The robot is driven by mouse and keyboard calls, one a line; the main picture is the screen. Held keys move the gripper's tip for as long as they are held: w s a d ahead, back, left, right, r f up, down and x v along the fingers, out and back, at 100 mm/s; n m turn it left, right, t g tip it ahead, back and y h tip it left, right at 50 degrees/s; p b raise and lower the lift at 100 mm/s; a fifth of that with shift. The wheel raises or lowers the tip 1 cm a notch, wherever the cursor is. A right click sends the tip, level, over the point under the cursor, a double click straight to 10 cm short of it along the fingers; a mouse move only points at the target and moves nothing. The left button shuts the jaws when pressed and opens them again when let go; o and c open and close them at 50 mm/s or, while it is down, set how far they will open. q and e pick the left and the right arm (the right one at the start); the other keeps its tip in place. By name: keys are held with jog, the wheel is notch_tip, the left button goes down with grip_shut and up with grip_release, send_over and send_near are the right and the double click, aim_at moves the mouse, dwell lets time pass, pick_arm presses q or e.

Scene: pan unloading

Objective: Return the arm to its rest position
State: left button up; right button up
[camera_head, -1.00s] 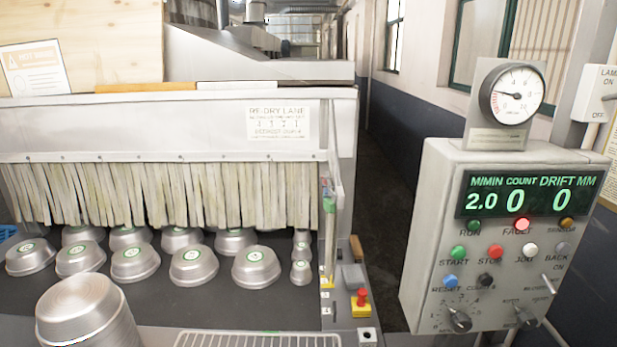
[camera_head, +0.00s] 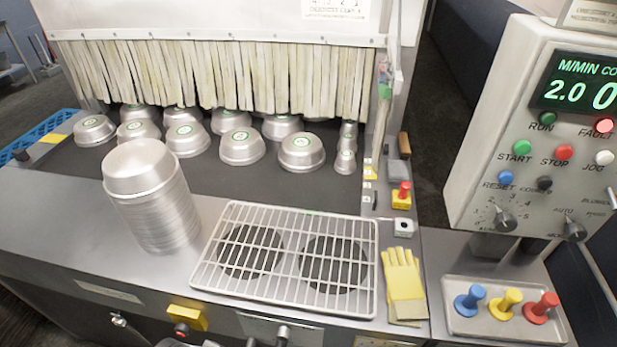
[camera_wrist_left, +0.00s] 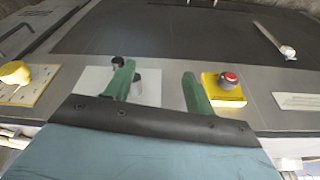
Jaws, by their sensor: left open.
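My left gripper (camera_wrist_left: 158,74) shows in the left wrist view, with two green fingers spread apart and nothing between them. It faces a grey panel, near a white plate (camera_wrist_left: 97,82) with a dark knob. A red button on a yellow box (camera_wrist_left: 232,98) is just right of the right finger. Neither of my grippers is in the head view, so the arm's overall pose is hidden. My right gripper is in no view.
A tall stack of pans (camera_head: 150,200) stands left of a wire rack (camera_head: 240,205). Several pans sit before the strip curtain (camera_head: 210,75). Yellow gloves (camera_head: 404,283), a tray of coloured pegs (camera_head: 457,325) and the control box (camera_head: 474,150) are at right.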

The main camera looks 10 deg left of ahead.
pick_arm(q)
notch_tip(320, 180, down, 15)
jog(key=s+b, duration=0.2)
jog(key=b, duration=0.1)
jog(key=s+a+f+g+b, duration=0.1)
jog(key=s+f+b, duration=0.2)
jog(key=s+f, duration=0.5)
jog(key=s+a+f+g+b, duration=0.1)
jog(key=s+f+b, duration=0.3)
jog(key=s+f, duration=0.5)
notch_tip(320, 180, down, 8)
jog(key=shift+s+a+r, duration=0.1)
jog(key=shift+s+a, duration=0.2)
jog(key=shift+a, duration=0.3)
jog(key=shift+c, duration=0.2)
